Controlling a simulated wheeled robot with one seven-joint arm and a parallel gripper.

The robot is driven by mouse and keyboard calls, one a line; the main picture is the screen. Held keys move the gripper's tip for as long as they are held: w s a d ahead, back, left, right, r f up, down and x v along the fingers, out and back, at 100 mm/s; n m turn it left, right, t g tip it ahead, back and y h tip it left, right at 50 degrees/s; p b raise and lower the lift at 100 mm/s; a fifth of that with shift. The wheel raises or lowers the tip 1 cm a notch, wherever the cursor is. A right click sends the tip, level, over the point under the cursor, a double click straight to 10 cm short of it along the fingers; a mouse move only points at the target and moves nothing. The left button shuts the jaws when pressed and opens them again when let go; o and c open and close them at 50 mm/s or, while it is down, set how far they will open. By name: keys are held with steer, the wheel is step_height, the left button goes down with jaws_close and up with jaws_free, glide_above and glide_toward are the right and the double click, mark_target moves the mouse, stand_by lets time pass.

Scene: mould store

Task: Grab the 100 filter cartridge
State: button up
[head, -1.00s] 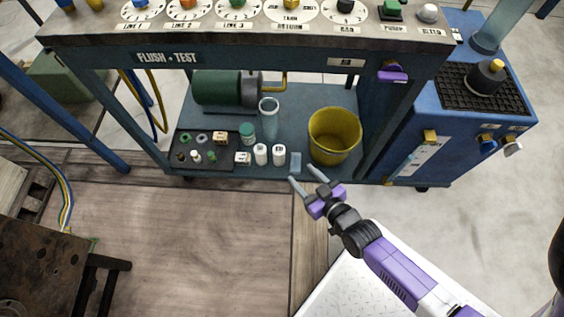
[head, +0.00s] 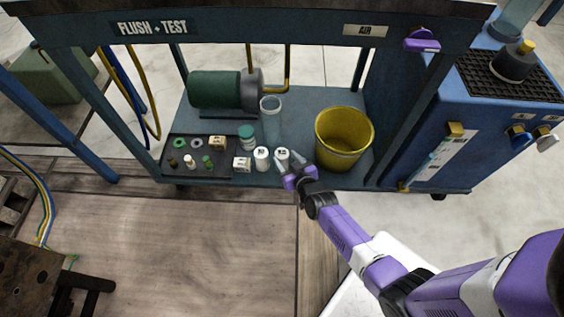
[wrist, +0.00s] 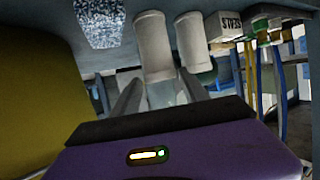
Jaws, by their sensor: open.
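Two white filter cartridges stand side by side at the front of the cart's lower shelf. In the head view they are the left cartridge (head: 262,159) and the right cartridge (head: 282,153). Their markings are too small to read, so I cannot tell which is the 100. My gripper (head: 287,162) is open and empty, its fingers pointing at the right cartridge and partly covering it. In the upside-down wrist view the right cartridge (wrist: 153,45) is straight ahead, in line with the gap between the fingers (wrist: 160,92). The left cartridge (wrist: 190,42) lies outside that gap.
A speckled block (wrist: 100,22) and a yellow bucket (head: 342,140) flank the right cartridge on one side. A seals box (head: 242,164), a green-lidded jar (head: 246,138) and a dark tray of small parts (head: 220,172) are on the left. The cart top overhangs the shelf.

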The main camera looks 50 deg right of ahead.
mark_target(284, 156)
steer(key=b+x, duration=0.2)
steer(key=x, duration=0.1)
steer(key=shift+w+f, duration=0.2)
steer(key=shift+f, duration=0.15)
steer(key=shift+w+d+r, duration=0.1)
steer(key=shift+w+d, duration=0.05)
steer(key=shift+w, duration=0.1)
steer(key=shift+c, duration=0.4)
steer(key=c, duration=1)
steer(key=shift+r, duration=0.2)
